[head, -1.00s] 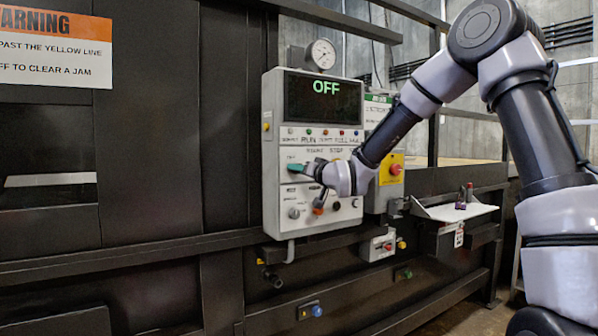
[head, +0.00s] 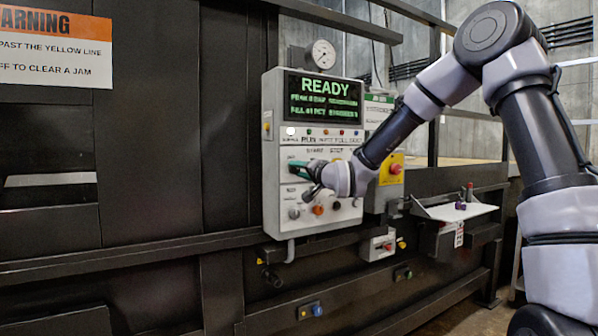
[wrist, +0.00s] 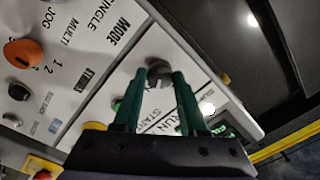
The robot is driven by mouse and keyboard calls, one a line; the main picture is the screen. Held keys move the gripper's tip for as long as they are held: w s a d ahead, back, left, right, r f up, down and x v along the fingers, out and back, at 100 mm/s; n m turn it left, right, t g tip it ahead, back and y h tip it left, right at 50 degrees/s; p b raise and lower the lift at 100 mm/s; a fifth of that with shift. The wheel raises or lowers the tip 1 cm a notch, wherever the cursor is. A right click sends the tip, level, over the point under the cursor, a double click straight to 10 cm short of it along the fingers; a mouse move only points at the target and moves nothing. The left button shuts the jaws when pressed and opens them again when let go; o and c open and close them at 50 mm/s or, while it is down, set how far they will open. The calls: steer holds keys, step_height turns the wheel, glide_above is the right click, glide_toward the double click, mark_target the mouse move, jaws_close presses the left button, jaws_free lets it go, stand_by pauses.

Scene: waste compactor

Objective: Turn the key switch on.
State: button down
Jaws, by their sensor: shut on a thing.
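The control panel (head: 277,150) is a light grey box on the dark machine, and its screen (head: 323,97) reads READY in green. My gripper (head: 293,165) is at the panel's left side, below the row of small lamps. In the wrist view my gripper (wrist: 159,75) has its two green fingers on either side of a grey switch (wrist: 160,67), which I take to be the key switch, and is shut on it. The fingers partly cover the switch there. In the head view it is hidden behind the fingers.
An orange knob (wrist: 23,53) and black selector sit on the panel near my gripper. A red emergency button on yellow (head: 395,169) is right of the panel. A small shelf (head: 455,211) juts out further right. A gauge (head: 323,54) stands on top.

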steer(key=shift+c, duration=2.2)
jaws_free()
steer(key=v, duration=1)
steer(key=shift+s+d, duration=0.3)
